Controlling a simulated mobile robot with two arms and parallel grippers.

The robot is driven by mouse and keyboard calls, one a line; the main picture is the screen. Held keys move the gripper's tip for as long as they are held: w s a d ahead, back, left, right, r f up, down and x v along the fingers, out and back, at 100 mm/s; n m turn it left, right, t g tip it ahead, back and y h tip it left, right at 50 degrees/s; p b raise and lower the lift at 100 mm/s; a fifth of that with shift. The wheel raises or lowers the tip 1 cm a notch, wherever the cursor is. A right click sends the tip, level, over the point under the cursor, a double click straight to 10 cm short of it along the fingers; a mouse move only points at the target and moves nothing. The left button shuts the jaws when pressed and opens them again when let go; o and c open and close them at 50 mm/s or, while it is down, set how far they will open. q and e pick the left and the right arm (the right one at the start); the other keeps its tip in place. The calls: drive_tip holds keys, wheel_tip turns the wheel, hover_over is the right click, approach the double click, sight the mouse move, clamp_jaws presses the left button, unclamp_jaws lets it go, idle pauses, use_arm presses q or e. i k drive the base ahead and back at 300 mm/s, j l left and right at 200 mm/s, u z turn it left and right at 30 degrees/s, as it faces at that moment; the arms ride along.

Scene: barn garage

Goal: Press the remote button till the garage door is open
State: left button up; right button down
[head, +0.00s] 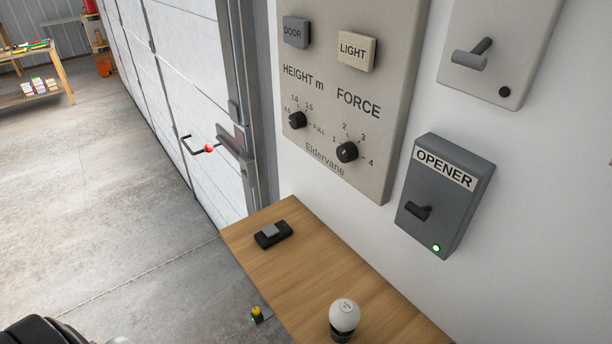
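A small black remote (273,234) with a grey button (270,230) on top lies on the wooden shelf (300,262), near its far left end. The white panelled garage door (165,90) stands at the left of the wall and is down as far as I can see; its top is out of view. A red-knobbed handle (208,148) sits on it. Neither gripper can be made out; only a dark rounded part of mine shows at the bottom left corner.
A wall panel (375,95) carries DOOR and LIGHT buttons and two dials. The grey OPENER box (445,195) shows a green light. A white bulb (344,315) stands at the shelf's near end. A small yellow-and-dark item (257,315) is beside the shelf. Concrete floor at left is open.

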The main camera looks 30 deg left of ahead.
sight(270, 231)
drive_tip(key=u, duration=1.1)
